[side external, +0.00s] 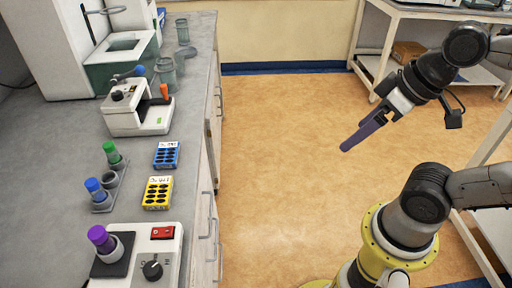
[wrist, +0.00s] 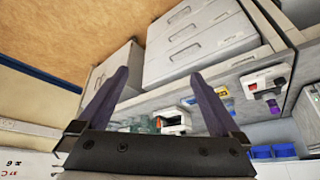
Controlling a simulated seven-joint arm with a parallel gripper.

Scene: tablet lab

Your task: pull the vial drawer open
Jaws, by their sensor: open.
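Several grey drawers with bar handles form the front of the bench. In the side external view I see this drawer front (side external: 203,225) edge-on, with handles standing out over the floor. In the wrist view the picture is tilted, and the drawers (wrist: 200,48) fill the upper middle, looking closed. I cannot tell which one is the vial drawer. My gripper (side external: 347,146) is high over the open floor, right of the bench and well apart from the drawers. Its purple fingers are spread and empty, and they also show in the wrist view (wrist: 160,75).
The grey bench top (side external: 60,150) holds a mixer with a purple-capped vial (side external: 102,238), yellow rack (side external: 157,192), blue rack (side external: 167,154), vial holder (side external: 107,190) and white instrument (side external: 138,110). The floor (side external: 270,200) between bench and arm is clear. A shelved table (side external: 430,10) stands at back right.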

